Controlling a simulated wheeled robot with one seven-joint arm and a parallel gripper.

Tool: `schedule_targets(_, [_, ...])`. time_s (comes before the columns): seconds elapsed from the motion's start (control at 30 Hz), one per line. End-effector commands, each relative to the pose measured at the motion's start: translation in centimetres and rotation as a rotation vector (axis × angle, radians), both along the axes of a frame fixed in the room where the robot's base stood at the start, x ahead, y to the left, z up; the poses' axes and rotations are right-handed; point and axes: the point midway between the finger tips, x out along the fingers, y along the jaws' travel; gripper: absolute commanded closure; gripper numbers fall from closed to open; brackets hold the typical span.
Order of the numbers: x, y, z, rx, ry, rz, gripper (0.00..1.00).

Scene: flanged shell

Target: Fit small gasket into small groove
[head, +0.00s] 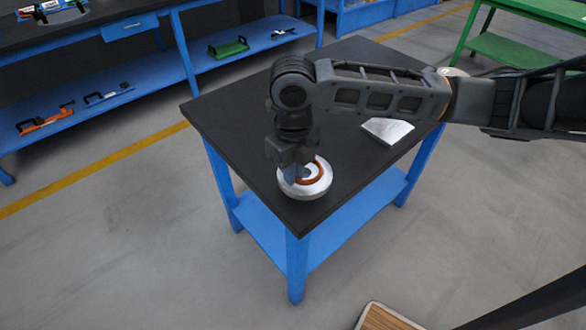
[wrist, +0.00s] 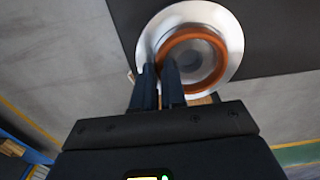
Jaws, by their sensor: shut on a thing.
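The small gasket is an orange-brown ring (head: 322,172); it also shows in the wrist view (wrist: 192,33). The round silver flanged shell (head: 304,193) sits near the front corner of the black table top, and its bright rim shows in the wrist view (wrist: 205,11). My gripper (head: 297,174) points down over the shell, its fingers shut on the left side of the ring in the wrist view (wrist: 162,72). The ring lies over the shell, roughly around its central opening. The groove is hidden, and I cannot tell whether the ring touches or sits in it.
The black-topped blue table (head: 240,95) is mostly clear. A flat silver piece (head: 388,130) lies farther back right on it. The shell is close to the table's front edges. Blue shelves (head: 185,75) with tools stand behind left, and a green bench (head: 510,50) stands back right.

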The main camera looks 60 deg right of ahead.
Motion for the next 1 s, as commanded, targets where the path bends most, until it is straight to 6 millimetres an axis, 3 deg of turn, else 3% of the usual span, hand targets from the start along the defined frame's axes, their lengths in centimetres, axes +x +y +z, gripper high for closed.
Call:
schedule_targets(0.07, [0.0,0.0,-0.3,0.0,0.0,0.0,1.0])
schedule_targets(0.1, [0.0,0.0,-0.3,0.0,0.0,0.0,0.88])
schedule_targets(0.4, [0.0,0.0,-0.2,0.0,0.0,0.0,0.59])
schedule_targets(0.73, [0.0,0.0,0.3,0.0,-0.001,0.0,0.59])
schedule_targets(1.0, [0.1,-0.1,4.4,-0.003,-0.002,0.001,0.59])
